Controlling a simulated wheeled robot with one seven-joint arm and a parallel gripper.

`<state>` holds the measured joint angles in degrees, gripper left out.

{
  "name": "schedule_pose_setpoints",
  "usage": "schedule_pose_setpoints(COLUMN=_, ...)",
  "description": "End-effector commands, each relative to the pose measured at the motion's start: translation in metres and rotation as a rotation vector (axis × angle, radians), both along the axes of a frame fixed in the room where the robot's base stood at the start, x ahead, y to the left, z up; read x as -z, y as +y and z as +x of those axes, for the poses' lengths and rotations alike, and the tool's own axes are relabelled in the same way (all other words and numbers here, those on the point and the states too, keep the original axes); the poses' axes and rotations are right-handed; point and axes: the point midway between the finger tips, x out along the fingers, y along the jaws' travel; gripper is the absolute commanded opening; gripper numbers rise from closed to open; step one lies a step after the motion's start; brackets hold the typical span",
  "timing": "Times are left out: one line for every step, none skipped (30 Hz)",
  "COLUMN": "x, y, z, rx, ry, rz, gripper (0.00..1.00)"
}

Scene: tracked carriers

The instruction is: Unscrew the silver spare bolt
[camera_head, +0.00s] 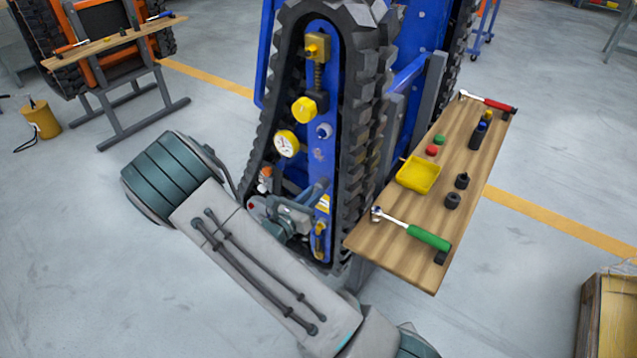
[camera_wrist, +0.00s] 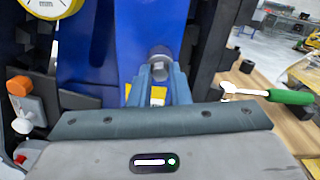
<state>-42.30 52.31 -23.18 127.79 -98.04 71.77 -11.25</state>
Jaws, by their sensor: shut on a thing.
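The silver bolt (camera_wrist: 160,53) sticks out of the blue plate (camera_wrist: 110,40) of the tracked carrier in the wrist view. My gripper (camera_wrist: 160,74) has its two blue-grey fingers closed on either side of the bolt's head. In the head view my gripper (camera_head: 317,191) reaches the lower part of the blue plate (camera_head: 321,160), above a yellow label (camera_head: 323,206). The bolt is mostly hidden there by the fingers. Whether its thread has turned out cannot be told.
A dial gauge (camera_head: 286,143) and yellow knob (camera_head: 304,109) sit above my gripper. An orange-and-white fitting (camera_wrist: 20,95) is close on the left. The black track surrounds the plate. A wooden shelf (camera_head: 384,238) on the right holds a green-handled ratchet (camera_head: 428,238) and yellow tray (camera_head: 418,175).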

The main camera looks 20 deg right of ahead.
Motion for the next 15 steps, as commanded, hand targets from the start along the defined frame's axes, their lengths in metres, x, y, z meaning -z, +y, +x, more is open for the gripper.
schedule_pose_setpoints(x=-0.0075, y=-0.0001, z=-0.0002, rx=-0.001, ry=0.051, rz=-0.037, gripper=0.0)
schedule_pose_setpoints(x=-0.0073, y=-0.0002, z=-0.0003, rx=-0.001, ry=0.081, rz=-0.059, gripper=0.0)
schedule_pose_setpoints(x=-0.0075, y=-0.0001, z=-0.0002, rx=-0.001, ry=0.122, rz=-0.088, gripper=0.0)
schedule_pose_setpoints(x=-0.0074, y=0.0, z=0.0, rx=-0.001, ry=0.153, rz=-0.111, gripper=0.0)
schedule_pose_setpoints(x=-0.0073, y=0.0001, z=0.0001, rx=-0.002, ry=0.185, rz=-0.134, gripper=0.0)
schedule_pose_setpoints(x=-0.0074, y=0.0001, z=0.0, rx=-0.002, ry=0.226, rz=-0.165, gripper=0.0)
schedule_pose_setpoints(x=-0.0073, y=0.0001, z=-0.0001, rx=-0.002, ry=0.259, rz=-0.189, gripper=0.0)
schedule_pose_setpoints(x=-0.0074, y=0.0002, z=-0.0001, rx=-0.002, ry=0.291, rz=-0.212, gripper=0.0)
schedule_pose_setpoints(x=-0.0069, y=0.0002, z=-0.0001, rx=-0.001, ry=0.334, rz=-0.243, gripper=0.0)
schedule_pose_setpoints(x=-0.007, y=0.0002, z=0.0, rx=-0.001, ry=0.365, rz=-0.266, gripper=0.0)
schedule_pose_setpoints(x=-0.0064, y=0.0002, z=0.0, rx=-0.001, ry=0.394, rz=-0.287, gripper=0.0)
schedule_pose_setpoints(x=-0.0057, y=0.0001, z=-0.0002, rx=-0.001, ry=0.431, rz=-0.314, gripper=0.0)
schedule_pose_setpoints(x=-0.0053, y=0.0001, z=-0.0001, rx=-0.001, ry=0.454, rz=-0.331, gripper=0.0)
schedule_pose_setpoints(x=-0.0045, y=0.0002, z=-0.0001, rx=-0.001, ry=0.475, rz=-0.346, gripper=0.0)
schedule_pose_setpoints(x=-0.0035, y=0.0002, z=0.0, rx=-0.001, ry=0.497, rz=-0.362, gripper=0.0)
